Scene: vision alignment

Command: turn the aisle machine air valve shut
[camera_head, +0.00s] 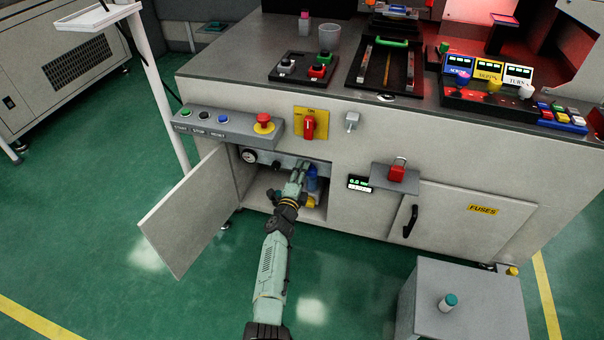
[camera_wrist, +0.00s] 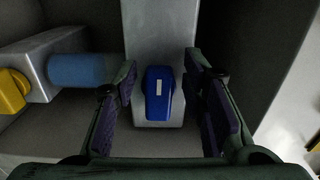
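The blue handle (camera_wrist: 158,93) with a white mark, which looks like the air valve's, is on a grey block (camera_wrist: 160,30) inside the cabinet. Its long side runs up and down in the wrist view. My gripper (camera_wrist: 160,68) is open, with one dark finger on each side of the handle and a visible gap on both sides. In the head view my gripper (camera_head: 298,172) reaches into the open cabinet (camera_head: 262,190) and hides the handle.
A blue cylinder (camera_wrist: 85,70) and a yellow knob (camera_wrist: 12,90) are left of the fingers in the wrist view. The cabinet door (camera_head: 190,210) stands open at left. A round gauge (camera_head: 249,156) is inside. A grey box (camera_head: 462,300) stands on the floor at right.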

